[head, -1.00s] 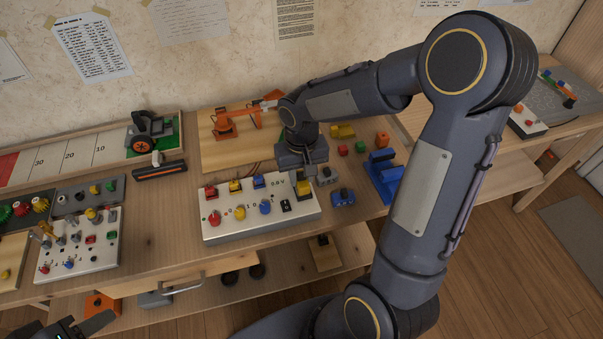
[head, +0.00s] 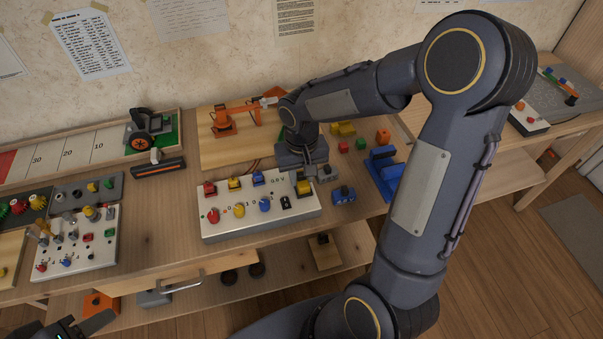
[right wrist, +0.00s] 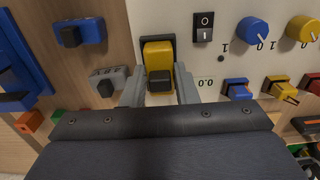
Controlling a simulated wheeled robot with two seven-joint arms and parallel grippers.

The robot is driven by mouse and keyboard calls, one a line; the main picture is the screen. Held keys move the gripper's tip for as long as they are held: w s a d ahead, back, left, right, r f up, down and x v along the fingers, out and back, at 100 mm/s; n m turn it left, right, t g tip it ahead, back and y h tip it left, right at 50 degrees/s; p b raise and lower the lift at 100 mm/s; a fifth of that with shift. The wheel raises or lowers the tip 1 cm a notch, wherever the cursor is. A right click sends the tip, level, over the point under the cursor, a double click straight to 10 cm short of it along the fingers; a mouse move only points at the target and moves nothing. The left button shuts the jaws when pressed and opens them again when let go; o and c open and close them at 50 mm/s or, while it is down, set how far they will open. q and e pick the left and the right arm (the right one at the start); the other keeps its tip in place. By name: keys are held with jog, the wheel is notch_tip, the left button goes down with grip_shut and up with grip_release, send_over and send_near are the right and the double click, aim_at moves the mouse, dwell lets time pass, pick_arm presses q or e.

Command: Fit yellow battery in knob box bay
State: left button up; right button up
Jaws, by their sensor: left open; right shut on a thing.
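The knob box (head: 265,222) is a white panel with red, yellow and blue knobs and a display; it also shows in the right wrist view (right wrist: 225,65). The yellow battery (right wrist: 158,54), with a dark block at its near end, is between my right gripper's two grey fingers (right wrist: 158,90). The fingers are shut on it. It is at the dark bay (right wrist: 173,40) at the box's right end, whose rim shows around its far end. I cannot tell how deep it sits. In the head view the battery (head: 304,188) is partly hidden by my right gripper (head: 302,172). My left gripper (head: 88,328) is open and empty at bottom left.
A grey block (right wrist: 108,82) and a blue block (right wrist: 80,32) lie just beside the box's bay end. A blue stand (head: 382,175) is further right. A panel with switches (head: 75,240) stands left. The table between the panel and the box is clear.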

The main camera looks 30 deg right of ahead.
aim_at(301, 174)
dwell(0.3)
jog(key=o, duration=1.1)
jog(key=shift+o, duration=0.5)
jog(key=o, duration=0.3)
jog(key=shift+r+p, duration=2.75)
jog(key=shift+r, duration=0.75)
